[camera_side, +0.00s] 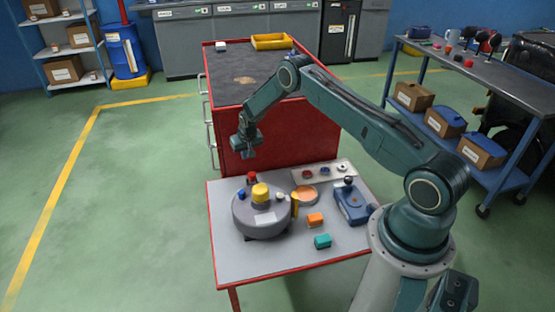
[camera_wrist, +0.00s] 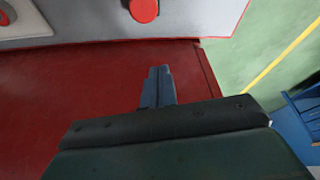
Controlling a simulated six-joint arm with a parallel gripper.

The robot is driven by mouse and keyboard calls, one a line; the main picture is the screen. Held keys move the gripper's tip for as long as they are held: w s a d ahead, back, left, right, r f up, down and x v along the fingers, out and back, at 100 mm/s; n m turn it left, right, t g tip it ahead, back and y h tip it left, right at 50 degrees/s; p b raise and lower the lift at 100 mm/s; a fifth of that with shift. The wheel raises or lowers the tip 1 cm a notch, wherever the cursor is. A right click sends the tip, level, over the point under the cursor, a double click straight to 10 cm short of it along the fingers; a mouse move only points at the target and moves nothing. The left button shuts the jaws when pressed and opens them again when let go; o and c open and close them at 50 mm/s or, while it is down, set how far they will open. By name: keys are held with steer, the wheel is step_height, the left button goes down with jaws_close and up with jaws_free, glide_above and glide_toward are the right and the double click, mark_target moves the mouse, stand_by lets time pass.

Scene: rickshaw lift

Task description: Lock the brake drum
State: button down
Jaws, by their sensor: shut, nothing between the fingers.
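The brake drum looks to be the round grey housing (camera_side: 246,222) on the small table, with a yellow knob (camera_side: 260,191) on top. A blue knob (camera_side: 241,196) and a red-capped knob (camera_side: 252,177) stand at its rim, and an upright yellow piece (camera_side: 295,205) is at its right. My gripper (camera_side: 247,154) is above and behind the drum, pointing down in front of the red cabinet, clear of the drum. In the wrist view its fingers (camera_wrist: 158,84) are together and empty. The drum itself is not recognisable there.
A panel with knobs (camera_side: 338,167), an orange disc (camera_side: 305,196), a blue box (camera_side: 353,206), an orange block (camera_side: 315,220) and a teal block (camera_side: 323,241) share the grey tabletop (camera_side: 235,262). The red cabinet (camera_side: 260,158) stands behind. The wrist view shows a red button (camera_wrist: 144,9).

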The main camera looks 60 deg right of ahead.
mark_target(249, 174)
steer(key=shift+x, duration=2.35)
steer(key=shift+s+a, duration=0.5)
steer(key=shift+s, duration=0.3)
steer(key=shift+s+a, duration=0.5)
steer(key=shift+s, duration=0.35)
steer(key=shift+s+a, duration=0.1)
steer(key=shift+s+a, duration=1.05)
steer(key=shift+w+d, duration=0.1)
